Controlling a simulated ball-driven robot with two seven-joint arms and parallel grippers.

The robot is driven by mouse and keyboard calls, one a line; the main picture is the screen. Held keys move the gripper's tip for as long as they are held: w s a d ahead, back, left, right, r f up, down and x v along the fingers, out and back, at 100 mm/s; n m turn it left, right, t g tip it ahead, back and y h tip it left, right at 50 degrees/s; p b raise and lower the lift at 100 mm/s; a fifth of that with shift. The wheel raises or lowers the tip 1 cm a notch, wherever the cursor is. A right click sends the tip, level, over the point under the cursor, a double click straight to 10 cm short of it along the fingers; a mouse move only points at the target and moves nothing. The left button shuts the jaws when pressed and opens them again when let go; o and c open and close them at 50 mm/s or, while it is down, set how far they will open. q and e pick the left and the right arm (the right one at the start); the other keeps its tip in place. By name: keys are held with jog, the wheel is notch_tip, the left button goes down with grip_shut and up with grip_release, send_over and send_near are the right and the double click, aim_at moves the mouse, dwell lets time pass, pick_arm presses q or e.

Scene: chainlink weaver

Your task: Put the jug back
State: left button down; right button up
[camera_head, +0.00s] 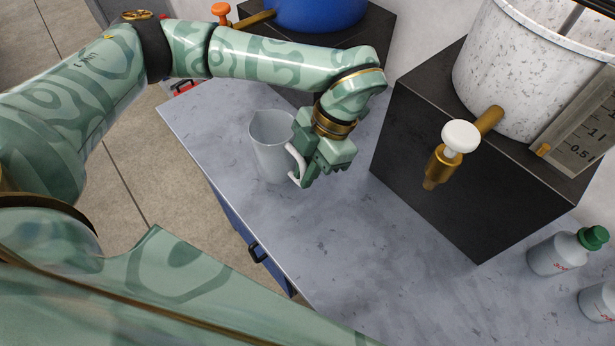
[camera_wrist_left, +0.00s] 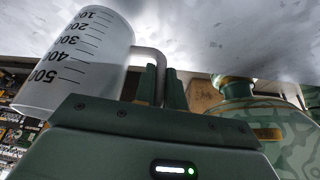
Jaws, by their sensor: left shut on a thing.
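The jug (camera_head: 270,150) is pale and translucent with a side handle. It stands upright on, or just above, the grey worktop (camera_head: 225,125) in the head view; I cannot tell whether it touches. My left gripper (camera_head: 300,178) is at the jug's right side, shut on its handle. In the left wrist view the jug (camera_wrist_left: 78,62) shows black measuring marks up to 500, and its handle sits between the fingers of my left gripper (camera_wrist_left: 160,86). My right gripper is not in view.
A black block (camera_head: 430,190) carries a speckled white tank with a brass tap (camera_head: 440,160) and white knob, right of the jug. A blue vessel (camera_head: 315,12) stands on another black block behind. Bottles (camera_head: 560,252) stand at the right. The front worktop is clear.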

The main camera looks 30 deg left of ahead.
pick_arm(q)
jog(key=f, duration=0.2)
jog(key=w+f+b, duration=0.1)
jog(key=f, duration=0.1)
jog(key=shift+a+f, duration=0.15)
jog(key=shift+s, duration=0.1)
jog(key=c, duration=1.5)
grip_release()
jog(key=shift+o, duration=0.2)
jog(key=p+v, duration=0.1)
jog(key=v, duration=1.1)
